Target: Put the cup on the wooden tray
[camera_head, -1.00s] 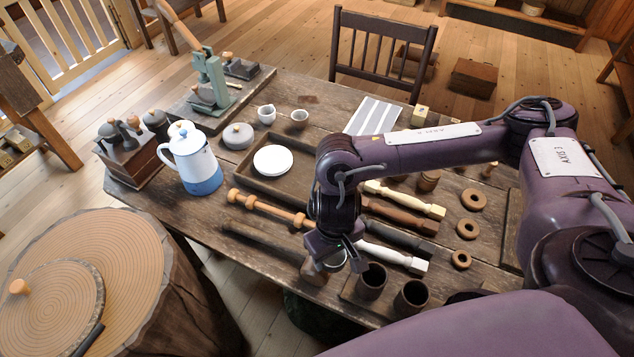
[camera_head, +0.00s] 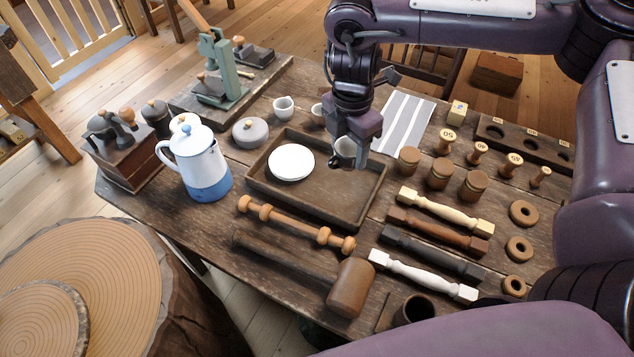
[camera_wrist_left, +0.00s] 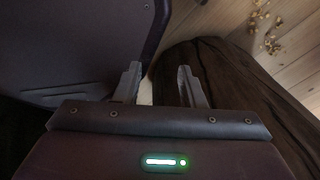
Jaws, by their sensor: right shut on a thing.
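The cup (camera_head: 344,147), small with a pale wall and mostly covered by the fingers, is in my right gripper (camera_head: 352,155). The gripper points down and is shut on the cup. In the head view the cup appears over the back right part of the wooden tray (camera_head: 335,196); I cannot tell its exact height above it. A white saucer (camera_head: 291,162) lies in the left part of the tray; the right part is bare. My left gripper (camera_wrist_left: 160,88) shows only in the left wrist view, fingers apart and empty, beside a dark wooden surface.
A white and blue pot (camera_head: 202,165) stands left of the tray. A lidded grey bowl (camera_head: 250,132) and a white cup (camera_head: 283,107) stand behind it. Wooden jars (camera_head: 440,174) stand to the right. Turned spindles (camera_head: 440,210) and a mallet (camera_head: 349,287) lie in front.

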